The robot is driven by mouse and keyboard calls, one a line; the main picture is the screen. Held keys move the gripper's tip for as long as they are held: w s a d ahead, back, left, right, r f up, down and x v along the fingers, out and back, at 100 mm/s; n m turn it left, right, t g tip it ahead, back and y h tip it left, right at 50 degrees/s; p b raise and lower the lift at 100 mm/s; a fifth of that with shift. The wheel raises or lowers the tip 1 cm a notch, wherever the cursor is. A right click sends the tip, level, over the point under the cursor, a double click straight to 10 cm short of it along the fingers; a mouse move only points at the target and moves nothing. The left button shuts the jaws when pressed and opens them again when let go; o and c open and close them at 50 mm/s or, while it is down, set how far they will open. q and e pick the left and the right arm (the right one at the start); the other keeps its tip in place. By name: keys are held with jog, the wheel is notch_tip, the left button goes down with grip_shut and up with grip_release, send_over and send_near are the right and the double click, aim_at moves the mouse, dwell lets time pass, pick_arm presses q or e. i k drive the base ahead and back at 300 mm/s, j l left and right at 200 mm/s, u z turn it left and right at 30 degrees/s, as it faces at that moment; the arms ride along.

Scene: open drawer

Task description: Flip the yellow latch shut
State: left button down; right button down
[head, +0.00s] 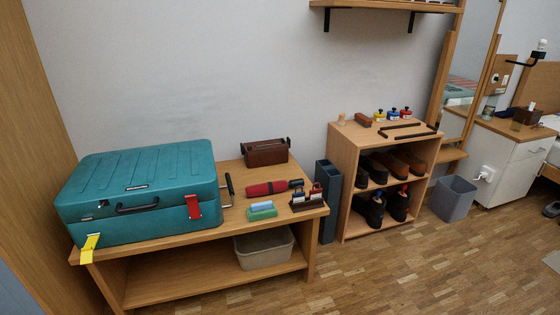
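A teal suitcase (140,180) lies with its lid down on the left part of a low wooden table. The yellow latch (90,242) is at the left end of the suitcase's front face, low down, and tilts outward and down over the table's front edge. A red latch (193,207) near the front's right end lies flat and upright against the case. A dark handle (137,208) is between them. Neither of my grippers is in view.
The table (225,221) also holds a brown box (265,152), a red umbrella (268,187), green and blue items (262,210) and a small caddy. A bin (264,248) sits on its lower shelf. A shoe rack (345,160) stands right. Floor in front is clear.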

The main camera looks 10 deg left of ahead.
aim_at(86, 253)
jog(key=u, duration=1.8)
